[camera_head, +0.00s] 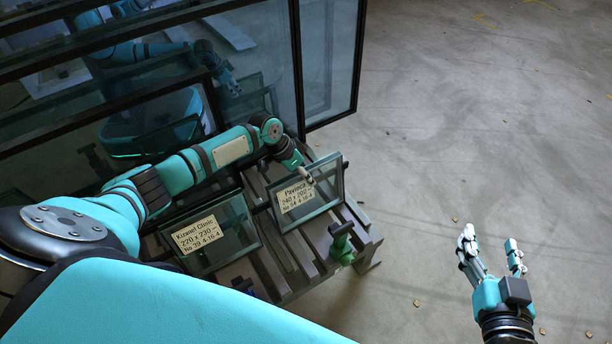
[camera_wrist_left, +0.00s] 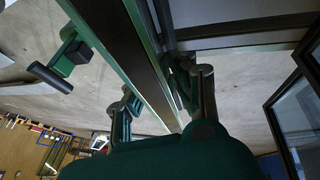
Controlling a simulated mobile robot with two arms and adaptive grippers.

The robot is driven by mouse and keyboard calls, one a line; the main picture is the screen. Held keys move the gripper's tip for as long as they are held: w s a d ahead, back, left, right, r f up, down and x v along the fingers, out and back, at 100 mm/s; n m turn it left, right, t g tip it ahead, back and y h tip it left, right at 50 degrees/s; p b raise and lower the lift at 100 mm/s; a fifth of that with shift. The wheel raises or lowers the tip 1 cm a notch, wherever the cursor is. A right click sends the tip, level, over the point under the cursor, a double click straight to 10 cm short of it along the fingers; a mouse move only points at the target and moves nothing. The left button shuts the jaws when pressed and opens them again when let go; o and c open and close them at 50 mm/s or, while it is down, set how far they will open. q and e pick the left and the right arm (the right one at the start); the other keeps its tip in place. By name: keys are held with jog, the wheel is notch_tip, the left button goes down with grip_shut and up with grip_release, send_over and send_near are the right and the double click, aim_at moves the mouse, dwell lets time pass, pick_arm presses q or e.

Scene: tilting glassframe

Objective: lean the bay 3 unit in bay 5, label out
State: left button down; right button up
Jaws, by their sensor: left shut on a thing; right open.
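A glass unit with a cream label reading roughly "Pavlinca 240 x 260" (camera_head: 325,193) leans at the right part of a slotted rack (camera_head: 373,240), label facing out. My left gripper (camera_head: 307,177) is shut on this unit's upper edge. In the left wrist view the unit's dark, green-edged rim (camera_wrist_left: 122,42) runs between the fingers (camera_wrist_left: 165,98). Whether its lower edge rests in the rack is unclear. A second glass unit labelled "Kizanel Clinic 220 x 230" (camera_head: 228,222) leans further left. My right gripper (camera_head: 490,247) is open and empty over the floor. No bay numbers are readable.
A green clamp-like fitting (camera_head: 341,238) stands at the rack's front edge. Large dark-framed glass panes (camera_head: 330,60) rise behind the rack and reflect my body. The concrete floor (camera_head: 480,130) to the right is open, with a few small scraps.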

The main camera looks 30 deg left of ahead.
pick_arm(q)
jog(key=shift+r, duration=0.1)
jog(key=c, duration=1)
grip_release()
jog(key=shift+c, duration=0.2)
jog(key=shift+s+f, duration=0.15)
jog(key=shift+f, duration=0.1)
jog(key=v, duration=1.2)
jog(key=shift+r, duration=0.2)
